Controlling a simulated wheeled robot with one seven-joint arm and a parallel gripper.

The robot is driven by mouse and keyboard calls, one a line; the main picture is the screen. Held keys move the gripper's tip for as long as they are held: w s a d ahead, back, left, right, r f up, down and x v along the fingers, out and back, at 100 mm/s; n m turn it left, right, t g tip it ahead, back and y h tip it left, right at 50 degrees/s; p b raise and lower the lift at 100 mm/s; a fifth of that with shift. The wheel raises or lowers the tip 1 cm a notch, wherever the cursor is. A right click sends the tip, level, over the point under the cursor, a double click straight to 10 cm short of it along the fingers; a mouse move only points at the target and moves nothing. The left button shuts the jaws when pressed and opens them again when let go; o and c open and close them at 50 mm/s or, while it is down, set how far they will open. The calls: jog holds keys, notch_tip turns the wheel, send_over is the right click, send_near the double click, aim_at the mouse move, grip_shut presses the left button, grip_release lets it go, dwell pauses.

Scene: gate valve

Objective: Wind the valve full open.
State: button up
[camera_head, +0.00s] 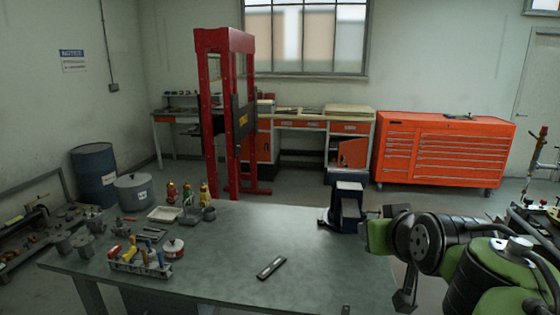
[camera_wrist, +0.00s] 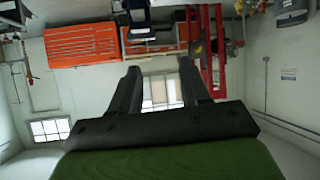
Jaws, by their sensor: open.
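I cannot make out a gate valve or its handwheel for certain in either view. Several small red and yellow fittings (camera_head: 187,194) stand at the back left of the workbench (camera_head: 225,235), too small to identify. My gripper (camera_wrist: 159,66) shows in the wrist view with its two dark fingers apart and nothing between them. Beyond the fingers are the window and back wall, seen upside down. In the head view my green and black arm fills the lower right, and I cannot clearly pick out its fingertips.
A blue vise (camera_head: 345,208) stands at the bench's back right corner, close to my arm. A tool rack (camera_head: 140,264) and a dark flat bar (camera_head: 271,268) lie on the bench; its middle is mostly clear. Behind are a red press frame (camera_head: 212,120) and an orange cabinet (camera_head: 440,150).

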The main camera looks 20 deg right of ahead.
jog(key=s+a+f+n+g+y, duration=0.2)
jog(key=s+a+f, duration=0.5)
jog(key=a, duration=0.2)
jog(key=s+a+f+n+g+y, duration=0.1)
jog(key=s+a+f+g+y, duration=0.1)
jog(key=s+a+f, duration=0.4)
jog(key=a+f+g, duration=0.1)
jog(key=a+f, duration=0.1)
jog(key=a, duration=0.2)
jog(key=shift+s+a+n+y, duration=0.25)
jog(key=shift+s+n+y, duration=0.05)
jog(key=shift+s+n, duration=0.1)
jog(key=shift+w, duration=0.1)
jog(key=shift+r, duration=0.1)
